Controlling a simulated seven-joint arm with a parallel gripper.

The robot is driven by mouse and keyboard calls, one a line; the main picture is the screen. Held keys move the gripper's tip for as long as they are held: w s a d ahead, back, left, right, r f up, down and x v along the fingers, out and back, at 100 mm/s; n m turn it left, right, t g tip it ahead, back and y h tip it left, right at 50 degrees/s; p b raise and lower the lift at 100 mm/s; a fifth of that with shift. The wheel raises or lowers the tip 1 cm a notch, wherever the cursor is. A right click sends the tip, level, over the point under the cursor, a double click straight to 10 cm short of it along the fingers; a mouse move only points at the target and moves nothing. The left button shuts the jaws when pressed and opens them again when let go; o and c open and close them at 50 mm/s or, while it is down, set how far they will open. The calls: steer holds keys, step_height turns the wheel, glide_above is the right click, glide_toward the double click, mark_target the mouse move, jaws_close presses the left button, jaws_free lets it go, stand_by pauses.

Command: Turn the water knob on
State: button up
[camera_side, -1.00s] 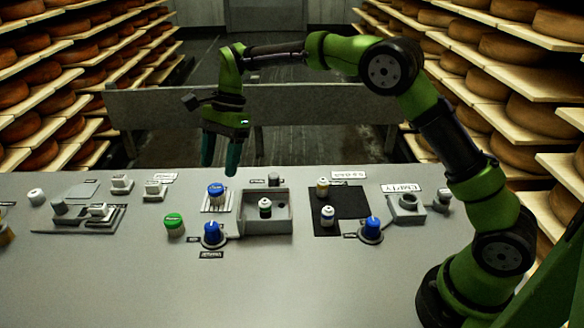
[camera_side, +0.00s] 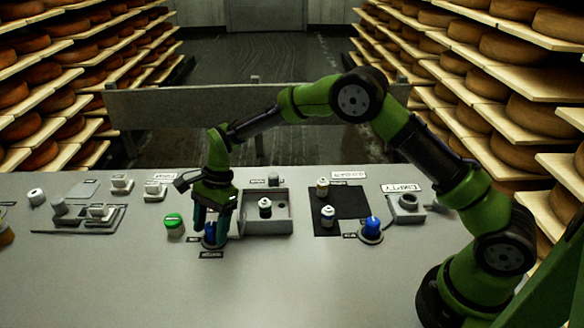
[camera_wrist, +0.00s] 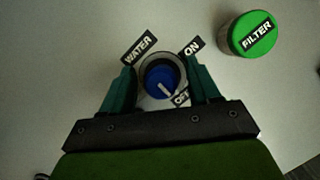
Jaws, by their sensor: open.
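The water knob (camera_wrist: 160,78) is a blue dial on a round grey base, with a white pointer line that points down and right, toward the OFF label (camera_wrist: 181,97). A WATER label (camera_wrist: 138,48) and an ON label (camera_wrist: 192,47) sit above it in the wrist view. My gripper (camera_wrist: 161,76) is open, with one teal finger on each side of the knob; I cannot tell whether they touch it. In the side view the blue knob (camera_side: 211,238) shows partly behind the fingers of my gripper (camera_side: 208,237).
A green-lidded FILTER jar (camera_wrist: 249,34) stands close by, left of my gripper in the side view (camera_side: 174,221). A grey tray with a small bottle (camera_side: 265,207) is to the right. A second blue knob (camera_side: 372,226) is farther right. The table front is clear.

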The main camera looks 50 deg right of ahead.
steer(key=c, duration=1)
steer(key=shift+n, duration=0.4)
steer(key=n+g, duration=0.1)
steer(key=n, duration=0.2)
steer(key=shift+n+g+h, duration=0.3)
steer(key=shift+g, duration=0.1)
steer(key=n+g+h, duration=0.1)
steer(key=n, duration=0.3)
steer(key=shift+n, duration=0.3)
steer(key=n+h, duration=0.1)
steer(key=n, duration=0.3)
steer(key=shift+s+g+h, duration=0.1)
steer(key=shift+g+h, duration=0.3)
steer(key=shift+n+h, duration=0.9)
steer(key=shift+n, duration=1.5)
steer(key=shift+d, duration=0.1)
